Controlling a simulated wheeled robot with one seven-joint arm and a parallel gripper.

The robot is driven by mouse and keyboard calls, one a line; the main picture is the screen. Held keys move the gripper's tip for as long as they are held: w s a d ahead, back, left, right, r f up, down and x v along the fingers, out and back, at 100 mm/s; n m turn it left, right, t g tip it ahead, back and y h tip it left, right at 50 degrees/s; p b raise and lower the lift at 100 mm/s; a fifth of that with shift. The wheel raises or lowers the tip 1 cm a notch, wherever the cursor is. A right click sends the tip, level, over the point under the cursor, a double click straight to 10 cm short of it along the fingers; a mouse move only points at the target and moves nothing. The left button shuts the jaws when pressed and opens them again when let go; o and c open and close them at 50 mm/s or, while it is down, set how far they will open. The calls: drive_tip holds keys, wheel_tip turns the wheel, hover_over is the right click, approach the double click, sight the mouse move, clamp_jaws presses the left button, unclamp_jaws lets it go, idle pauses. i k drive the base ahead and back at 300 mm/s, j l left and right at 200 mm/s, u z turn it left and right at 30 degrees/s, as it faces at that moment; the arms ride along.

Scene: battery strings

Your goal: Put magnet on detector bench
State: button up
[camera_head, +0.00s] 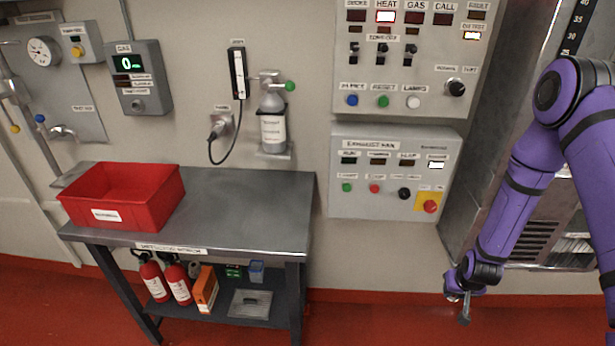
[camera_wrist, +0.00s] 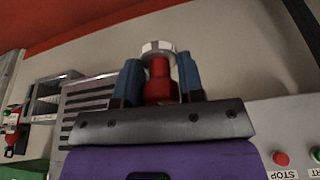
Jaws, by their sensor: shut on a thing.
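My gripper (camera_head: 462,297) hangs at the lower right of the head view, low in front of the grey cabinet and well to the right of the bench. In the wrist view, the blue fingers of my gripper (camera_wrist: 159,80) are shut on a small red piece with a silver disc-like end, which I take to be the magnet (camera_wrist: 159,88). In the head view the held piece is too small to make out clearly. The detector bench (camera_head: 250,205) is a grey metal table at the left against the wall, with a label on its front edge.
A red bin (camera_head: 125,200) stands on the bench's left part; the right part of the top is clear. A gas bottle (camera_head: 272,122) is mounted on the wall above. Fire extinguishers (camera_head: 166,280) stand on the lower shelf. An exhaust fan panel (camera_head: 390,175) is right of the bench.

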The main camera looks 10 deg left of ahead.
sight(193, 205)
drive_tip(key=k+j, duration=0.1)
drive_tip(key=j, duration=0.65)
drive_tip(key=k+j+u, duration=0.15)
drive_tip(key=j, duration=1.3)
drive_tip(key=k+u, duration=0.05)
drive_tip(key=k, duration=0.05)
